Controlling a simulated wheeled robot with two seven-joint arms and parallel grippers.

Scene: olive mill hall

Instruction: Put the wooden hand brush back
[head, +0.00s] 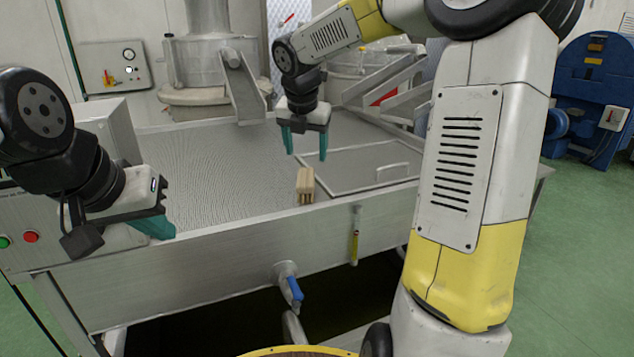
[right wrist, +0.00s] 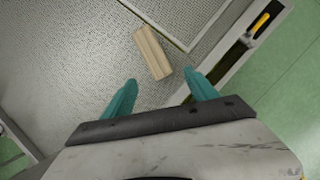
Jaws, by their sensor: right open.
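The wooden hand brush (head: 306,185) is a small pale wooden block. It lies on the textured metal top (head: 220,185) of the steel tank, close to the front edge and beside a flat lid. My right gripper (head: 306,154) is open and empty above it, fingers pointing down. In the right wrist view the brush (right wrist: 152,52) lies beyond the fingertips of the right gripper (right wrist: 160,80), apart from them and slightly tilted. My left gripper (head: 155,226) is near the tank's left front corner, away from the brush; its finger gap does not show clearly.
A lid with a handle (head: 392,172) covers the tank's right part. A metal chute (head: 242,88) and machine stand behind. The metal top left of the brush is clear.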

